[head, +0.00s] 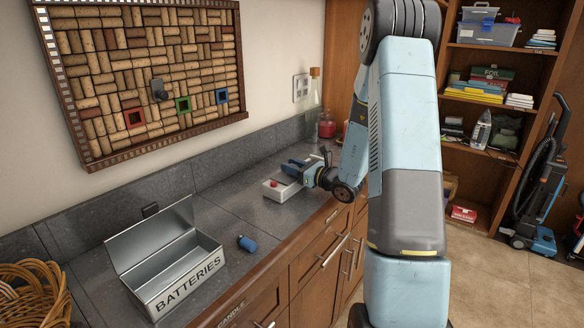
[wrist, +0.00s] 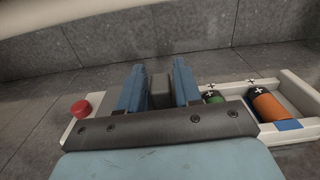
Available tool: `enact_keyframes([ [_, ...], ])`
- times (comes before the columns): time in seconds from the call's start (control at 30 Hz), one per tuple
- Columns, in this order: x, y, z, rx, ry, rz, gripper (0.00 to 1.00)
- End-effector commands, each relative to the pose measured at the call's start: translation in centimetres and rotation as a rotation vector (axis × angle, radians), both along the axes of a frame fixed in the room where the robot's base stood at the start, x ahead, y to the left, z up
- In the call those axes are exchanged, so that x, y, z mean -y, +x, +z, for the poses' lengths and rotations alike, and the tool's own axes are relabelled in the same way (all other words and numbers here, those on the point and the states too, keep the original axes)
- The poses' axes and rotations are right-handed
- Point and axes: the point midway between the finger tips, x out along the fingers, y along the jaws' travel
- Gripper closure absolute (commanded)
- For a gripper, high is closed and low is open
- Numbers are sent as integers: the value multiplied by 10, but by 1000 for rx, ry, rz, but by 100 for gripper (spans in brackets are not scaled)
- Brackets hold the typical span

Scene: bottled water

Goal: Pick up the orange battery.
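The orange battery (wrist: 267,105), with a dark end marked plus, lies in a slot of a white battery holder (wrist: 293,82) at the right of the wrist view. A green battery (wrist: 212,98) lies beside it, partly hidden by my gripper. My gripper (wrist: 158,80) has its two blue fingers apart, left of both batteries and not around the orange one. A dark grey block (wrist: 160,94) shows between the fingers; I cannot tell its depth. In the head view my gripper (head: 292,166) is over the white holder (head: 272,191), where the orange battery cannot be made out.
The holder has a red button (wrist: 81,108). On the grey counter (head: 240,208) stand an open metal box (head: 203,262) labelled BATTERIES, a blue battery (head: 247,243) and a wicker basket (head: 35,300). Bottles (head: 326,124) stand at the far end. The backsplash (wrist: 190,35) is close behind.

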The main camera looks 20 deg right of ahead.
Motion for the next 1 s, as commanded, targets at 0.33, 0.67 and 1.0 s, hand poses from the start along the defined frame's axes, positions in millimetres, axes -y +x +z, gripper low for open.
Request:
enact_keyframes([
  [0.33,0,0,0,0,0,-1,50],
  [0.67,17,-23,0,-1,0,-4,50],
  [1.0,52,-76,0,1,-1,-4,50],
])
